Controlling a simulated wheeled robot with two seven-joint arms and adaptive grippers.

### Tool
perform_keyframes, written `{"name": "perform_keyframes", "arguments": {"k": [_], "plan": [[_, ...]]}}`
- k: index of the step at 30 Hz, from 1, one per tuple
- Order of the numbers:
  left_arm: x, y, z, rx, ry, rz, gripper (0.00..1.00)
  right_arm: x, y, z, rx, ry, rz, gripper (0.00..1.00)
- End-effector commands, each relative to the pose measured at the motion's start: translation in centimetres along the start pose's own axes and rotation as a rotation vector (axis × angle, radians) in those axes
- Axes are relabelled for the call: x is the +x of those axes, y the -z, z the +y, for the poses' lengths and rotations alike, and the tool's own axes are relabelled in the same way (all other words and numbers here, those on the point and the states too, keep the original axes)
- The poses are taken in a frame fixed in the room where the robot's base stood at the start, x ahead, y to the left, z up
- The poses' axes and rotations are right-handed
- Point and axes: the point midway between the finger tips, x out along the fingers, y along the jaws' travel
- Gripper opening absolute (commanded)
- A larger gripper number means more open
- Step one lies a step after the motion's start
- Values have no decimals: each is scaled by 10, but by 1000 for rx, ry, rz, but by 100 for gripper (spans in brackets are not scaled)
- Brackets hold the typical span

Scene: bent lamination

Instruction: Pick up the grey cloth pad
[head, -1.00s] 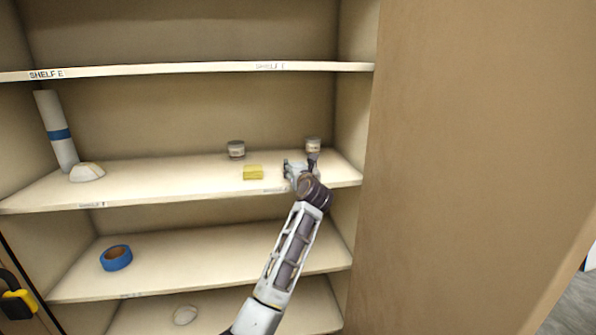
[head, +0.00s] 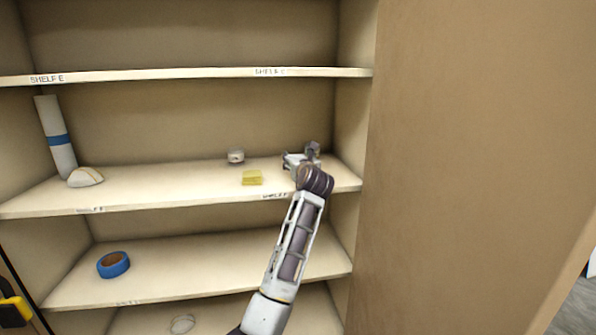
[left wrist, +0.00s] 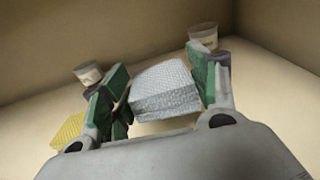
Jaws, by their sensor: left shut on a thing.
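The grey cloth pad (left wrist: 166,90) is a thick, woven-textured block in the left wrist view. It sits between the green-lined fingers of my left gripper (left wrist: 158,78), which is shut on it. In the head view my left gripper (head: 297,161) is at the right end of the middle shelf, seemingly a little above the board. The pad is hard to make out from the wrist and fingers there. My right gripper is not in view.
A yellow pad (head: 252,178) lies left of the gripper on the middle shelf (head: 165,188). A small jar (head: 236,157) stands behind it. Another jar (left wrist: 203,36) is behind the gripper. The cabinet's right wall (head: 348,125) is close. A white roll (head: 54,135) stands far left.

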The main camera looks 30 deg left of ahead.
Motion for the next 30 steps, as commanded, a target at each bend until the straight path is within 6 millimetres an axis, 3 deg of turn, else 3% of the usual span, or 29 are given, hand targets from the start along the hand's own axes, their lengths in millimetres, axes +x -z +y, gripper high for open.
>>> {"name": "perform_keyframes", "arguments": {"k": [12, 30], "plan": [[-2, -44, 0, -2, 0, -1, 40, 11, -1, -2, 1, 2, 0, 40], [-3, -51, 0, 0, 0, 0, 40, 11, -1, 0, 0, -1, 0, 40]]}}
